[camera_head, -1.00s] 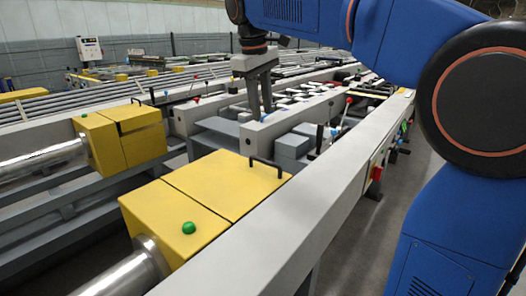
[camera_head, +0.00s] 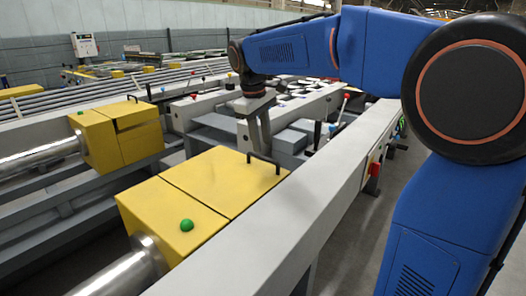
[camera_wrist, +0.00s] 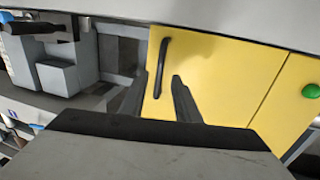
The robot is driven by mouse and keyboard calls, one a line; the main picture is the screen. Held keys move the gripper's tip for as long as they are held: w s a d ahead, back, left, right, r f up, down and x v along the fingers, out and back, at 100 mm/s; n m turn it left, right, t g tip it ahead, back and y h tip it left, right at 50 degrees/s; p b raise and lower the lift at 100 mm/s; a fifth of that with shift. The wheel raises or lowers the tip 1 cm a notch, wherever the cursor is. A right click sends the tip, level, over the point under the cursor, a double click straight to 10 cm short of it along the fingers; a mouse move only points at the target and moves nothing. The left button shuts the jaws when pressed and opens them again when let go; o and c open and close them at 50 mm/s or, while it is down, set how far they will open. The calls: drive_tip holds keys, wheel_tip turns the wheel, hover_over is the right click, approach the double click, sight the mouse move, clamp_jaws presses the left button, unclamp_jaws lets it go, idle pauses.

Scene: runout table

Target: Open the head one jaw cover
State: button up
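The near yellow jaw cover (camera_head: 222,180) lies closed and flat beside the long grey beam. Its black bar handle (camera_head: 264,164) stands at the far edge. My gripper (camera_head: 257,148) is just above and behind the handle. In the wrist view, my gripper (camera_wrist: 161,84) is open, with a finger on each side of the handle's lower end. I cannot tell whether either finger touches it.
A green button (camera_head: 187,225) sits on the fixed yellow housing next to the cover. A second yellow head (camera_head: 120,133) with its own black handle stands to the left. The long grey beam (camera_head: 310,190) runs close along the right. Grey blocks and levers lie beyond.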

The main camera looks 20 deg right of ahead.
sight(263, 158)
drive_tip(key=shift+w+d+f, duration=0.1)
drive_tip(key=shift+d+f, duration=0.1)
drive_tip(key=shift+f, duration=0.9)
drive_tip(key=shift+w+d+f, duration=0.1)
drive_tip(key=shift+d+f, duration=0.05)
drive_tip(key=shift+f, duration=0.95)
clamp_jaws()
